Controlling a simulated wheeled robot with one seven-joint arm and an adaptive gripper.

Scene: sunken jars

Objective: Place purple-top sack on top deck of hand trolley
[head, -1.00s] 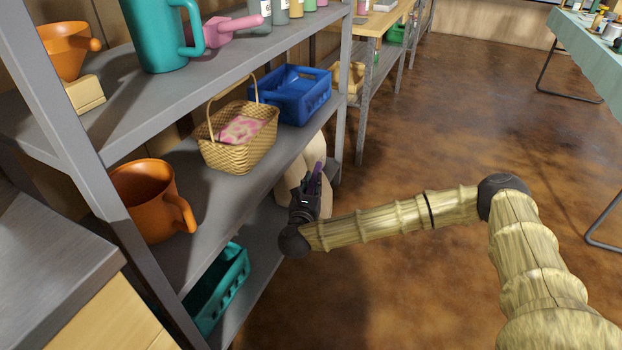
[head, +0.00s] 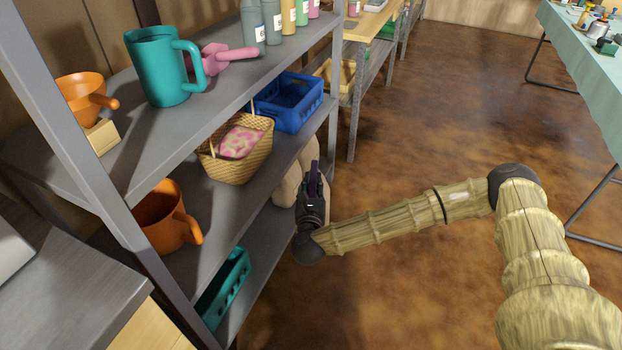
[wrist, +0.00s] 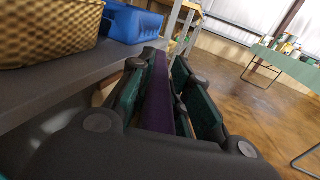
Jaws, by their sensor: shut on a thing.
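The purple-top sack (head: 287,188) is a pale beige sack on the lower part of the grey shelf unit, partly hidden by my gripper and a shelf post. My gripper (head: 315,178) is at the right front edge of the unit, in front of the sack. In the wrist view its dark, green-padded fingers are shut on the sack's purple top (wrist: 158,95), a narrow upright strip between them. The sack's body is mostly hidden there. I cannot make out the hand trolley in either view.
The shelf unit holds a wicker basket (head: 238,160), a blue crate (head: 290,118), an orange mug (head: 165,222), a teal mug (head: 165,70) and a teal crate (head: 222,290). A table with a green cloth (head: 590,70) stands at far right. Brown floor between is clear.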

